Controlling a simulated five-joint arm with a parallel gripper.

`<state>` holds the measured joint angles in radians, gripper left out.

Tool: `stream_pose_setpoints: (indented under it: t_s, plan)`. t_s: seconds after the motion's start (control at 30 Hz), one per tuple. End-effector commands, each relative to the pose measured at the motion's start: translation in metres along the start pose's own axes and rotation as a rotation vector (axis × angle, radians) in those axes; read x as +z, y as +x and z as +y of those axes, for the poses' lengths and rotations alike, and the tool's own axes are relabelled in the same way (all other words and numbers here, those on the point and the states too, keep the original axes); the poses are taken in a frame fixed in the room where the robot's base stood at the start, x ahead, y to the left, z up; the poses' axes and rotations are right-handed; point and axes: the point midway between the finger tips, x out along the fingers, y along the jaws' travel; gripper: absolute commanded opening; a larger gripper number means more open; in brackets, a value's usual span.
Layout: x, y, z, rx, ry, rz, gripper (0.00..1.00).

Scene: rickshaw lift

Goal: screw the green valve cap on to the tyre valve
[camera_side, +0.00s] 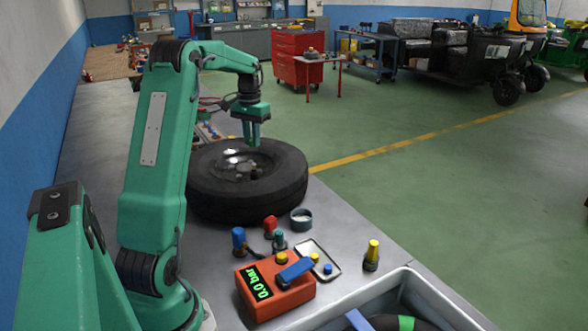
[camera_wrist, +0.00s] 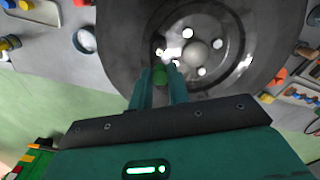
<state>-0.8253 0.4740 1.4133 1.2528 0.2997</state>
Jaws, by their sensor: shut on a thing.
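The black tyre (camera_side: 248,200) lies flat on the grey bench, its metal hub facing up; it fills the upper part of the wrist view (camera_wrist: 270,60). My gripper (camera_side: 252,144) points down above the tyre's hub area in the side view. In the wrist view my gripper (camera_wrist: 160,77) is shut on the green valve cap (camera_wrist: 160,76), which shows between the two fingertips. In the side view the cap is too small to make out. The tyre valve cannot be told apart with certainty; the cap and fingers may hide it.
An orange gauge box (camera_side: 275,288) reading 0.0 bar stands in front of the tyre. Near it are a blue-topped piece (camera_side: 238,240), a red-topped piece (camera_side: 270,226), a small round dish (camera_side: 301,218), a shallow tray (camera_side: 327,272) and a yellow-topped piece (camera_side: 372,254). A grey bin (camera_side: 410,280) is front right.

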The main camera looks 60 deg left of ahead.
Motion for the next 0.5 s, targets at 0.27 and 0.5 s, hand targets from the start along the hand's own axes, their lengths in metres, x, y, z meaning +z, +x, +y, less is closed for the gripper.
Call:
stream_pose_setpoints:
  t_s: [0.27, 0.5]
  plan:
    - [0.001, 0.018, 0.0, 0.001, 0.0, -0.002, 0.03]
    - [0.001, 0.034, 0.0, 0.001, 0.0, -0.003, 0.03]
